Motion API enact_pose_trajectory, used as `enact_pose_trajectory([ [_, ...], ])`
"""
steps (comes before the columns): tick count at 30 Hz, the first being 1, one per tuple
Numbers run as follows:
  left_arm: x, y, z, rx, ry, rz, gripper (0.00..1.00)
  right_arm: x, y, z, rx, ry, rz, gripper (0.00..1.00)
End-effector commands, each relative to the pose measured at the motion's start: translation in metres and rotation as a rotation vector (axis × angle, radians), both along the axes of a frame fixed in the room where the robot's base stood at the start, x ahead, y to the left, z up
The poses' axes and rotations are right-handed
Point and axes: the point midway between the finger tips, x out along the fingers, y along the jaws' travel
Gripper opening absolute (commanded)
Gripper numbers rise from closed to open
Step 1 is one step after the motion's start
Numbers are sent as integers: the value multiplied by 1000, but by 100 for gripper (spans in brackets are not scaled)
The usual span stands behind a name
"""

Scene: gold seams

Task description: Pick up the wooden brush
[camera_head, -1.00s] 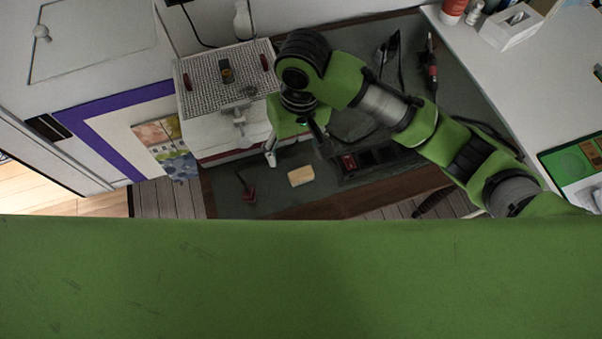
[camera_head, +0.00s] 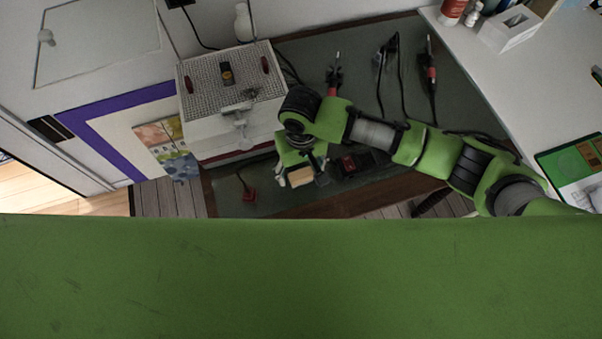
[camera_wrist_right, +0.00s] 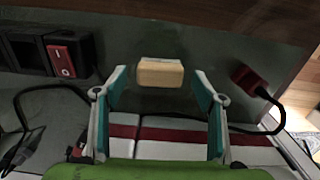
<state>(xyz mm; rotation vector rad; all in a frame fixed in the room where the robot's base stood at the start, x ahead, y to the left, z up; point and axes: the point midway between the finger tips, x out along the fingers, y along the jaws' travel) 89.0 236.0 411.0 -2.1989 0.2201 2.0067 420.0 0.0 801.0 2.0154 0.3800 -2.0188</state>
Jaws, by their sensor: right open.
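The wooden brush shows as a small pale wooden block (camera_head: 301,174) on the dark green bench top, near its front edge. It also shows in the right wrist view (camera_wrist_right: 160,73), centred ahead of the fingertips. My right gripper (camera_head: 300,178) is over the bench right beside the block, with its fingers spread to either side. In the right wrist view the gripper (camera_wrist_right: 161,88) is open and empty, and the block sits between the lines of its two fingers. I cannot tell its exact height above the bench. My left gripper is not in view.
A white machine with a perforated top (camera_head: 230,85) stands left of my right arm. A red plug-like piece (camera_head: 249,194) with a cable lies left of the block. A black box with a red switch (camera_wrist_right: 62,60) is close by. Soldering-type tools (camera_head: 431,75) lie at the back.

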Motion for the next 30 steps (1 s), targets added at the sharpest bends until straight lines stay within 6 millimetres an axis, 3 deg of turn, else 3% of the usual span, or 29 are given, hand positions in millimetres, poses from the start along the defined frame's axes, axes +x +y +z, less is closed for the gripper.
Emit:
enact_pose_trajectory([
  [6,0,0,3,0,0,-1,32,0,0,-22,0,-2,0,64],
  [13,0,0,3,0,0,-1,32,0,0,-23,1,-2,1,64],
  [18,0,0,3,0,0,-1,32,0,0,-23,1,-2,1,22],
  [30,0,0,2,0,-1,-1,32,0,0,-20,2,-2,1,22],
])
